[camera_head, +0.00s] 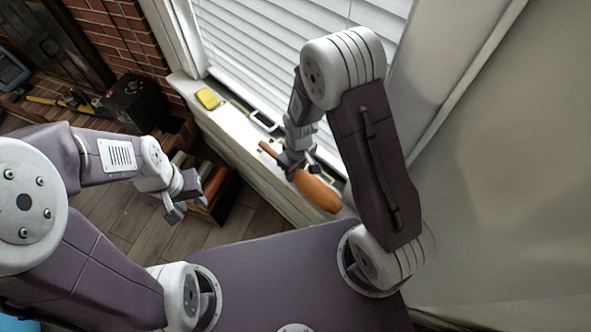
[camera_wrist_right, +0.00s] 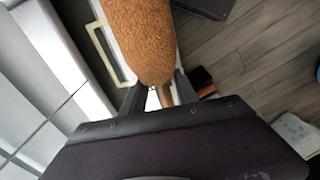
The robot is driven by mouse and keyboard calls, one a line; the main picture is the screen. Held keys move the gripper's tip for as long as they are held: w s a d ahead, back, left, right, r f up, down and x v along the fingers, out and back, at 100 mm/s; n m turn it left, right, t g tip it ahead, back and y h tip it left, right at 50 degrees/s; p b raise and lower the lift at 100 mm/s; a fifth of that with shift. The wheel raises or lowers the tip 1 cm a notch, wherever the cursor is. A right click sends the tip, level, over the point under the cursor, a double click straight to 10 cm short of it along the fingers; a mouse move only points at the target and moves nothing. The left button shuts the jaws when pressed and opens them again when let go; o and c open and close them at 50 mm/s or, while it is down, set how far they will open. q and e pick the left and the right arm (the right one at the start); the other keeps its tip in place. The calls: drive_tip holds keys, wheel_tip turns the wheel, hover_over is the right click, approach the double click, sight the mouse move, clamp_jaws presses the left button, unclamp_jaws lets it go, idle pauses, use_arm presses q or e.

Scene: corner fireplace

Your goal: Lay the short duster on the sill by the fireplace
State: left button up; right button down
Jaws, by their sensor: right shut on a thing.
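The short duster (camera_head: 317,192) has a fuzzy orange head and a thin brownish-orange handle. My right gripper (camera_head: 291,167) is shut on it near where the handle meets the head. In the right wrist view the fuzzy duster head (camera_wrist_right: 140,40) extends up from between the right gripper's fingers (camera_wrist_right: 158,95). The white sill (camera_head: 228,128) runs under the window beside the brick fireplace. In the head view the duster overlaps the sill's near part; its height above it is hard to tell. My left gripper (camera_head: 190,205) is open and empty, left of the sill over the floor.
A yellow sponge-like block (camera_head: 208,98) and a pale rectangular frame (camera_head: 264,118) lie on the sill. A black box (camera_head: 134,102) stands on the hearth by the fireplace. A low crate of items (camera_head: 213,200) stands on the wood floor behind my left gripper. Window blinds rise behind the sill.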

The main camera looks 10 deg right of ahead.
drive_tip(key=shift+f+b, duration=0.35)
drive_tip(key=shift+f, duration=0.1)
drive_tip(key=c, duration=0.9)
unclamp_jaws()
drive_tip(key=shift+o, duration=0.2)
wheel_tip(320, 180, up, 9)
drive_tip(key=p, duration=0.2)
drive_tip(key=shift+s+d, duration=0.15)
drive_tip(key=shift+s, duration=0.15)
